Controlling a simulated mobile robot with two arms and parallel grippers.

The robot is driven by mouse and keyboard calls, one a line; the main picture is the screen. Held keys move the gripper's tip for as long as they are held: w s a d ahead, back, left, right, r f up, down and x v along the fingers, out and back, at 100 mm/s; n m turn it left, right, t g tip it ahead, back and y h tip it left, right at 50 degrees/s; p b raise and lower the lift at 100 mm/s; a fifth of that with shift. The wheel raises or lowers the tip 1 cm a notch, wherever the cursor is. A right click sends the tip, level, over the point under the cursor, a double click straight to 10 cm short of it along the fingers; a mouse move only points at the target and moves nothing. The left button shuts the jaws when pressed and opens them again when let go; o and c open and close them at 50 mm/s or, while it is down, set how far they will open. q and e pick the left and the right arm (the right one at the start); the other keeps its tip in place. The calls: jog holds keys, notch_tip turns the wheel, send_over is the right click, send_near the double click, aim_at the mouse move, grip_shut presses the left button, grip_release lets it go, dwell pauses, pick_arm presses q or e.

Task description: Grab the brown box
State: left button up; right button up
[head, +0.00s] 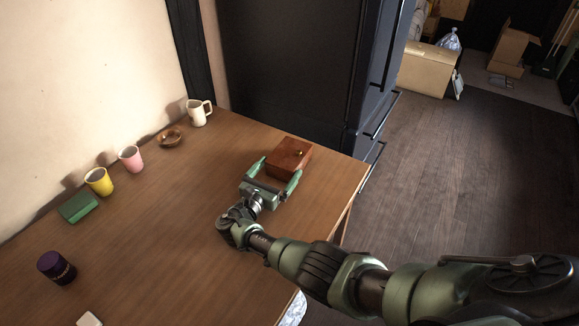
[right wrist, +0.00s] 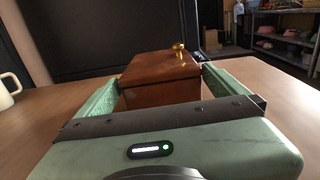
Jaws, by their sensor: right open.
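The brown box (head: 290,156) is a small wooden box with a brass knob on its lid. It sits on the wooden table near the far right corner. My right gripper (head: 278,172) is open at the table, with its green fingers on either side of the box's near part. In the right wrist view the box (right wrist: 160,78) stands between the two fingers (right wrist: 158,90), its front face toward the palm. I cannot tell whether the fingers touch it. My left gripper is not in view.
On the table (head: 180,230) stand a white mug (head: 198,113), a brown bowl (head: 170,138), a pink cup (head: 131,158), a yellow mug (head: 98,181), a green box (head: 79,207) and a dark jar (head: 56,267). A dark cabinet (head: 290,70) stands behind the table.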

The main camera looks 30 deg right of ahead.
aim_at(287, 158)
jog(key=b+x, duration=0.1)
jog(key=x, duration=0.5)
jog(key=shift+f, duration=0.1)
jog(key=c, duration=1.8)
jog(key=shift+o, duration=0.2)
